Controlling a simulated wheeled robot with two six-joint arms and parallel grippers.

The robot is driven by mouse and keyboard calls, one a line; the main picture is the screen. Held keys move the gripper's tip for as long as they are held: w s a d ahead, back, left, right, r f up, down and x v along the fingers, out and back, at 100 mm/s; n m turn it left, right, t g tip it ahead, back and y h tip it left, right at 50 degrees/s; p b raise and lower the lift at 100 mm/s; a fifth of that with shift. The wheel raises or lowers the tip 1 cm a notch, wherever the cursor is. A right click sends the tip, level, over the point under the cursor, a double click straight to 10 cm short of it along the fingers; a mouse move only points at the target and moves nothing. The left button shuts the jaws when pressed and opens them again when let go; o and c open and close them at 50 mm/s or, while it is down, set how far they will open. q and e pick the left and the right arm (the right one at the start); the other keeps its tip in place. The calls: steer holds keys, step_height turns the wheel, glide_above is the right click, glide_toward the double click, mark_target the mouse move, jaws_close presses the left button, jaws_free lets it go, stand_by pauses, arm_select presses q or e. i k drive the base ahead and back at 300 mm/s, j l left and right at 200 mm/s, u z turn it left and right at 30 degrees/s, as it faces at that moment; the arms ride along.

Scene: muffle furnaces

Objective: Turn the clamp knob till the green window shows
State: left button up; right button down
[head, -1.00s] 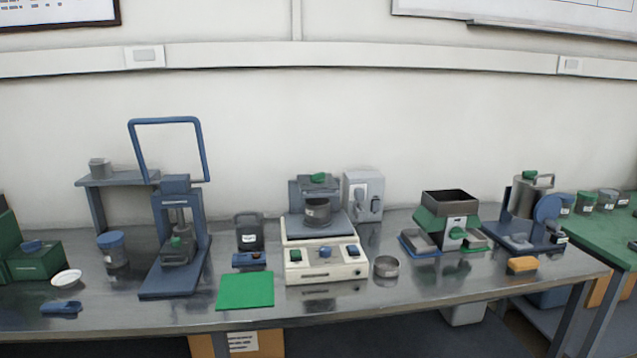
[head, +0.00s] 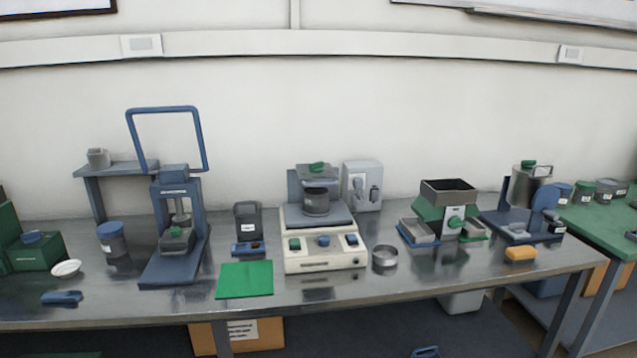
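No gripper of mine shows in the head view. The sieve shaker (head: 322,262) stands mid-bench with a white base and coloured knobs along its front. A dark round sieve (head: 316,202) sits on its plate, under a top bar with a green knob (head: 317,167). The mill (head: 528,188) at the right also has a green part on its top. I cannot tell from here which knob is the clamp knob. No green window can be made out.
A green mat (head: 245,279), a metal ring (head: 385,256) and an orange block (head: 520,253) lie along the bench front. A grey splitter box (head: 448,192) with side trays stands right of centre. A green-topped bench (head: 600,225) adjoins at the right.

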mark_target(317, 167)
steer(key=i+j, duration=0.4)
steer(key=i+j+z, duration=0.3)
steer(key=j+z, duration=0.25)
steer(key=i+j+z, duration=0.3)
steer(key=k+z, duration=0.1)
steer(key=z, duration=0.3)
